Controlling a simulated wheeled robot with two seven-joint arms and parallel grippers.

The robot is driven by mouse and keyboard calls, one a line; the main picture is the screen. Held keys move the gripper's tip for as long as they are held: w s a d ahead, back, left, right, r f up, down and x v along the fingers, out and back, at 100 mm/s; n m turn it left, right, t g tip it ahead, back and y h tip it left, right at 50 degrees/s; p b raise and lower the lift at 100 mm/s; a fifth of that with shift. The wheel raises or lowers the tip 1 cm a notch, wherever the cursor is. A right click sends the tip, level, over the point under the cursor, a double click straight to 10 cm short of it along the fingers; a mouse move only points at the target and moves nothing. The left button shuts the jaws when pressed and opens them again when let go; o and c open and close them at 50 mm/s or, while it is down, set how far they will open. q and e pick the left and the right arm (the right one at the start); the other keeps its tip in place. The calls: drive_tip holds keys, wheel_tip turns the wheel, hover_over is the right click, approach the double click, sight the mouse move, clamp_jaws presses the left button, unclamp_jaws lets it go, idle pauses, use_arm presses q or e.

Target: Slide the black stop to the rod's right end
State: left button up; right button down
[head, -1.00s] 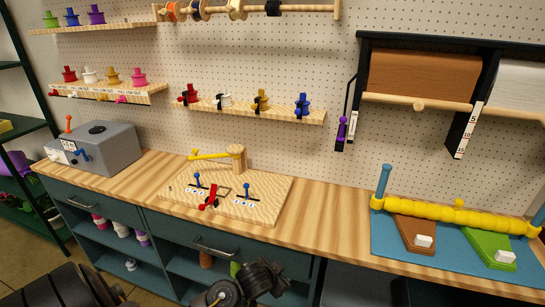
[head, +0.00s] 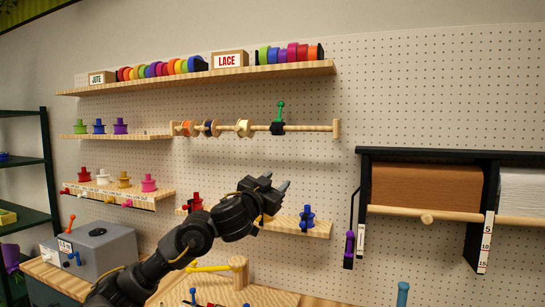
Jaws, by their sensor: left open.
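The wooden rod (head: 313,128) runs level between end brackets on the pegboard, in the upper middle of the head view. The black stop (head: 278,129) sits around the rod, right of its middle, with a green-knobbed handle (head: 281,108) standing up from it. Bare rod lies between the stop and the right end bracket (head: 337,129). My left gripper (head: 278,184) is open, in front of the small shelf below the rod, pointing up and right. It is below the stop in the picture and apart from it. My right gripper is out of view.
An orange spool (head: 186,128), a dark one (head: 210,128) and a cream one (head: 243,128) sit on the rod left of the stop. A shelf of ribbon rolls (head: 200,80) is above. A paper rack (head: 425,185) stands at the right.

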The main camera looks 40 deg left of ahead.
use_arm(q)
drive_tip(key=n+t+y, duration=0.1)
drive_tip(key=t, duration=0.1)
approach(272, 129)
drive_tip(key=p+x, duration=0.4)
drive_tip(key=x, duration=0.4)
drive_tip(key=shift+w+r, duration=0.1)
drive_tip(key=shift+r, duration=0.1)
drive_tip(key=shift+w+a+r+p, duration=0.1)
drive_tip(key=shift+w+p, duration=0.2)
drive_tip(key=shift+w, duration=0.15)
clamp_jaws()
